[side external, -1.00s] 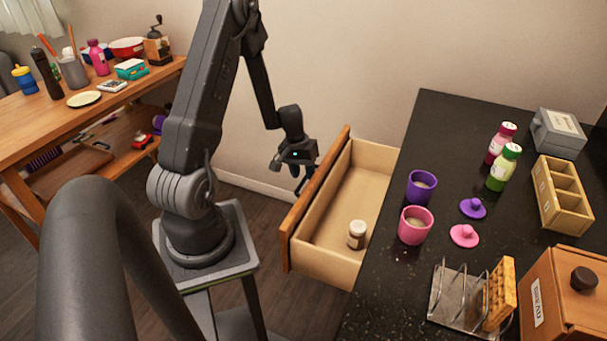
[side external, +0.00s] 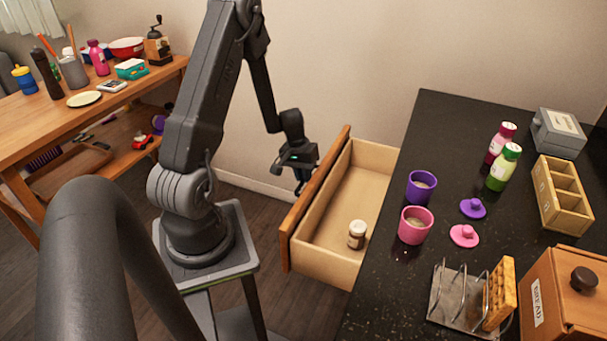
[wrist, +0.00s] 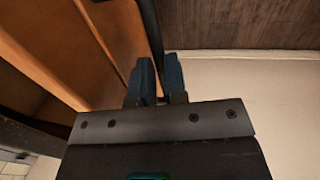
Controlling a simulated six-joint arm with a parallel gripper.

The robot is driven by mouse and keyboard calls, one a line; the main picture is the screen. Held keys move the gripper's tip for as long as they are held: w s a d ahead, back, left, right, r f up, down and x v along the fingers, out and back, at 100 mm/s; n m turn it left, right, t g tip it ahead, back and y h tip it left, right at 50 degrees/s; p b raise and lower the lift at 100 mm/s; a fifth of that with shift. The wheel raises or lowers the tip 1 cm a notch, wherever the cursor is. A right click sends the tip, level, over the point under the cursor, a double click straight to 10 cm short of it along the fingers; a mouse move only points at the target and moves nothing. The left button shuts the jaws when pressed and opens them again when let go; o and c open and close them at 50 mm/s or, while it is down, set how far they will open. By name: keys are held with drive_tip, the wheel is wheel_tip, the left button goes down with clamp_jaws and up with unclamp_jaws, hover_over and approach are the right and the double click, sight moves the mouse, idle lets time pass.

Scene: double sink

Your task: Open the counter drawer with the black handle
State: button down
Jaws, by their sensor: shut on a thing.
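The counter drawer (side external: 291,246) has a brown wooden front and a pale wood box. It stands far out from the black counter in the side view, and its inside is visible. Its front also shows at the left of the wrist view (wrist: 107,28). The black handle (wrist: 150,30) shows in the wrist view as a dark bar running along the drawer front. My gripper (side external: 301,187) is at the outer side of the drawer front, near its far end. In the wrist view its blue fingers (wrist: 157,72) are shut on the handle. The handle is not clear in the side view.
A small brown jar (side external: 357,234) with a white lid stands in the drawer. The counter (side external: 385,290) holds a purple cup (side external: 421,187), a pink cup (side external: 415,226), lids, bottles and a toast rack (side external: 462,300). A wooden table (side external: 125,98) stands at the left.

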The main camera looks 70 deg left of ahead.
drive_tip(key=s+a, duration=0.3)
drive_tip(key=shift+s+a, duration=0.1)
idle(0.3)
drive_tip(key=c, duration=1.2)
unclamp_jaws()
drive_tip(key=shift+o, duration=0.2)
drive_tip(key=shift+r, duration=0.15)
wheel_tip(320, 180, up, 13)
drive_tip(key=s+a, duration=0.1)
drive_tip(key=shift+s+a+r, duration=0.15)
drive_tip(key=shift+s+a, duration=0.25)
